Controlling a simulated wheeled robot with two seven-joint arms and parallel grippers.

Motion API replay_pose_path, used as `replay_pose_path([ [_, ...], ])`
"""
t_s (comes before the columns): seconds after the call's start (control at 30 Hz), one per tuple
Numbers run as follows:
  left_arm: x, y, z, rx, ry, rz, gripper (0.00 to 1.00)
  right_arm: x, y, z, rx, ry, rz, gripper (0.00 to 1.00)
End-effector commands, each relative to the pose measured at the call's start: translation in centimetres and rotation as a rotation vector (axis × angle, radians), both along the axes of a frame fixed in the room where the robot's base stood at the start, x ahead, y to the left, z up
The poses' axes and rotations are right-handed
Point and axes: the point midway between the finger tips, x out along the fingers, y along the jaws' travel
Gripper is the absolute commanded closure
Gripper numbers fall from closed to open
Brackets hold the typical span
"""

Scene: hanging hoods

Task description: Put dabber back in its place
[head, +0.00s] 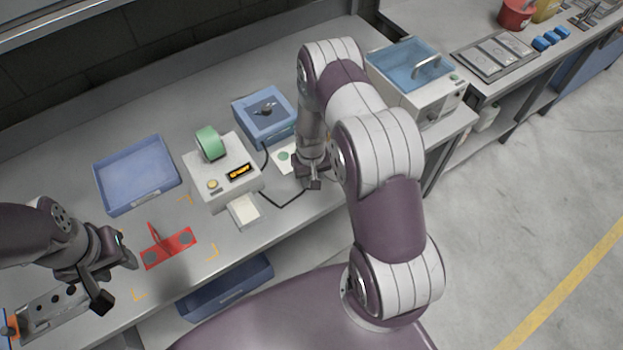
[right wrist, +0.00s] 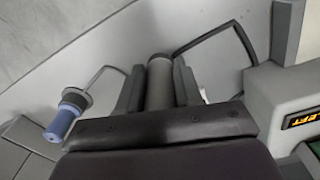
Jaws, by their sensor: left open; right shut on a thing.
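My right gripper (head: 313,183) is low over the bench, right of the white label-like machine (head: 222,172). In the right wrist view its fingers (right wrist: 160,88) are shut on an upright-looking grey cylinder (right wrist: 159,72), which I take to be the dabber. A black cord runs by its end. In the head view the cylinder is mostly hidden by the gripper and arm. A blue-capped piece with a bent wire (right wrist: 64,116) shows left of the fingers in the wrist view; I cannot tell its use. My left gripper (head: 117,274) is open and empty over the bench's left front.
A blue tray (head: 137,188), a red bracket (head: 180,243) and a blue box (head: 262,103) stand on the bench. A white card with a green spot (head: 284,157) lies beside my right gripper. A blue-lidded unit (head: 415,92) stands to the right. The front-middle bench is mostly clear.

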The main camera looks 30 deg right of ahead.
Motion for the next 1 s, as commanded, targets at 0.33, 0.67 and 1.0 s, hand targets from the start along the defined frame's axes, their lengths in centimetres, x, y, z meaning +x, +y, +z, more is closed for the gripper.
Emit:
replay_pose_path([
  [0.33, 0.0, 0.0, 1.0, 0.000, -0.001, 0.000, 0.57, 0.0, -0.1, -2.4, 0.000, -0.001, 0.000, 0.85],
  [0.67, 0.0, 0.0, 0.6, 0.000, -0.001, 0.000, 0.57, 0.0, -0.1, -2.7, 0.000, 0.000, 0.000, 0.40],
  [1.0, 0.0, 0.0, 0.7, 0.000, -0.001, 0.000, 0.57, 0.1, -0.1, -1.8, -0.001, -0.003, 0.000, 0.40],
])
